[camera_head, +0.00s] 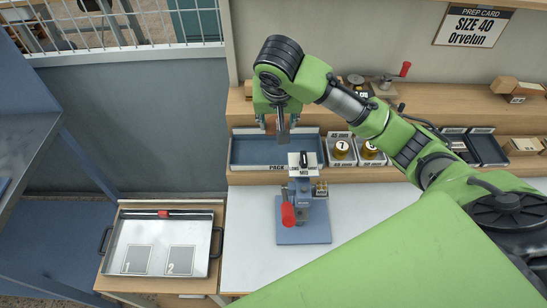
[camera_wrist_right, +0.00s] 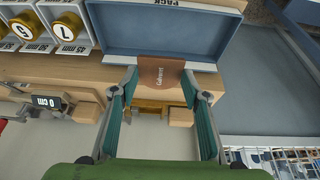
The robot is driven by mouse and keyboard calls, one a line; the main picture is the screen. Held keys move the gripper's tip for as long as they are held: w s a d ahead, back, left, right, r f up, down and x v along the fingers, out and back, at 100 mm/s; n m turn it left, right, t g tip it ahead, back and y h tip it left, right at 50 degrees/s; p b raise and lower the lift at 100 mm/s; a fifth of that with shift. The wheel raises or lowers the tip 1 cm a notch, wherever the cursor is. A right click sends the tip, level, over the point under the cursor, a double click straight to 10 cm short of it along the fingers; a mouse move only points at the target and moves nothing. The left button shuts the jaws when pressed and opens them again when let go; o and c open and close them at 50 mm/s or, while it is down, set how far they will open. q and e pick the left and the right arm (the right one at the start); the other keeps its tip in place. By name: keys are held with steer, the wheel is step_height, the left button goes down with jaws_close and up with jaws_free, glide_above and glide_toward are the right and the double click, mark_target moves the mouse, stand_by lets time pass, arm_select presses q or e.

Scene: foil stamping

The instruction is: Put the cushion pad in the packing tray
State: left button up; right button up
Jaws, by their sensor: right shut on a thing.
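The packing tray (camera_head: 250,152) is a shallow blue tray labelled PACK on the shelf at the back of the bench. It also shows at the top of the wrist view (camera_wrist_right: 150,42). My right gripper (camera_head: 280,122) is above this tray, fingers pointing down. My left gripper is not in view.
A blue stamping press (camera_head: 303,232) with a red handle stands in front of the tray. Labelled bins with amber rolls (camera_head: 342,149) are right of the tray. A numbered plate tray (camera_head: 152,240) lies at the lower left. The white bench top around the press is largely clear.

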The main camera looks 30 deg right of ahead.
steer(key=x, duration=0.1)
steer(key=b+x, duration=0.1)
steer(key=shift+a+f, duration=0.1)
steer(key=shift+f, duration=0.2)
steer(key=p, duration=0.1)
glide_above(276, 154)
steer(key=s, duration=0.2)
steer(key=f, duration=0.5)
steer(key=shift+w+a, duration=0.25)
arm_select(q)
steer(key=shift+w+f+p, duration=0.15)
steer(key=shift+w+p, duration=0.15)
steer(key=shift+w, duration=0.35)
arm_select(e)
steer(key=shift+w+f, duration=0.1)
steer(key=shift+f, duration=2.25)
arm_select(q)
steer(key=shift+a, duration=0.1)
arm_select(e)
steer(key=shift+f, duration=0.1)
steer(key=o, duration=0.7)
steer(key=shift+o, duration=0.2)
steer(key=v, duration=1.2)
